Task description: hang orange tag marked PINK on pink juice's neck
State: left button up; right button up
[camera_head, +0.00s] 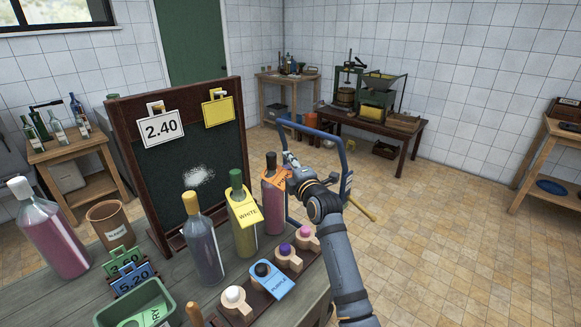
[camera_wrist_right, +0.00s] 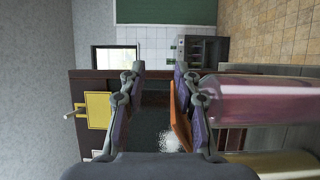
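The pink juice (camera_head: 273,205) is an upright pink bottle with a dark cap at the right end of the bottle row. It lies sideways across the right of the wrist view (camera_wrist_right: 265,100). The orange tag (camera_head: 283,179) is at its neck, partly hidden by my right gripper (camera_head: 292,162); its lettering is not readable. In the wrist view the orange tag (camera_wrist_right: 180,124) is edge-on beside the right-hand finger. The gripper's fingers (camera_wrist_right: 160,75) are wide apart there, with nothing clamped between them. I cannot tell whether the tag's loop is fully around the neck. My left gripper is not in view.
A green-capped bottle (camera_head: 243,229) wears a yellow WHITE tag; a yellow-capped bottle (camera_head: 203,248) stands beside it. A blue PURPLE tag (camera_head: 272,281) lies by wooden pegs in front. A chalkboard (camera_head: 173,160) stands behind the bottles. The floor (camera_head: 450,230) to the right is clear.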

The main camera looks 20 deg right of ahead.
jog(key=s+d, duration=0.1)
jog(key=s, duration=1.1)
jog(key=shift+d, duration=0.25)
jog(key=shift+w, duration=0.1)
